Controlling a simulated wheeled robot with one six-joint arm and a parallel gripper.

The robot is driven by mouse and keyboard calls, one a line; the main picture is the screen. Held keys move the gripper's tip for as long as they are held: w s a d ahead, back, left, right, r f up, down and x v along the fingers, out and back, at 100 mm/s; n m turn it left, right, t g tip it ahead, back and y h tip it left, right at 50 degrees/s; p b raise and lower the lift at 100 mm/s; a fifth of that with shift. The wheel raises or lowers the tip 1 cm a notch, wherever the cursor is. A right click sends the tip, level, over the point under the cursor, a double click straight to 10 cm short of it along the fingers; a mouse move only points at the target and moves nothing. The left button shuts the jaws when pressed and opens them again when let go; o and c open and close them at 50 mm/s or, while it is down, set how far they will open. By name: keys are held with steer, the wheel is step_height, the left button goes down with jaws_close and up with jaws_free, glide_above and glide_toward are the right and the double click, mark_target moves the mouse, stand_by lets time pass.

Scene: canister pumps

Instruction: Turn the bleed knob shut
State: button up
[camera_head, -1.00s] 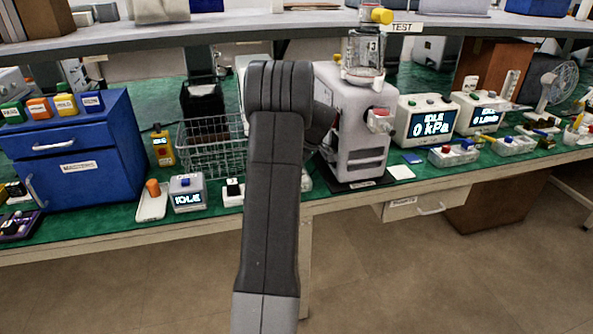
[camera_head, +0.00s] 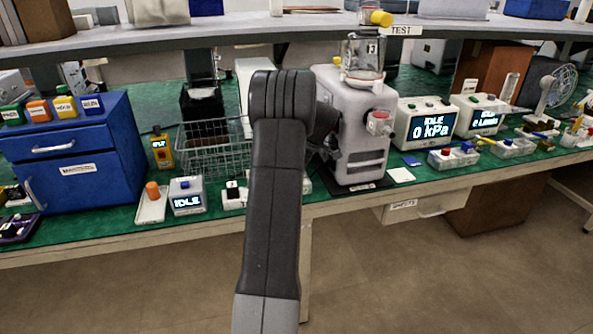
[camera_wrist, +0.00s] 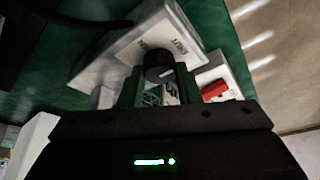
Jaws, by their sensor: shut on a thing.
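The bleed knob (camera_wrist: 158,68) is a round black knob with a pale pointer line. It sits on a white box (camera_wrist: 125,48) with the word SHUT printed to the knob's upper right in the wrist view. My gripper (camera_wrist: 158,84) has its two green fingers on either side of the knob and is shut on it. In the head view my arm hides the gripper, the knob and the box. The pump (camera_head: 350,125) stands on the bench just right of my arm, with a clear jar (camera_head: 362,58) on top.
A wire basket (camera_head: 213,148) and a blue drawer cabinet (camera_head: 75,150) stand left of my arm. A red part (camera_wrist: 214,90) on a white block is close to the right finger. A gauge reading 0 kPa (camera_head: 426,130) stands right of the pump. A shelf (camera_head: 210,38) runs above.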

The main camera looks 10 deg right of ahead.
steer(key=o, duration=1)
steer(key=shift+c, duration=0.2)
step_height(320, 180, up, 10)
step_height(320, 180, down, 10)
steer(key=shift+r, duration=0.2)
steer(key=shift+f, duration=0.25)
steer(key=shift+m, duration=0.3)
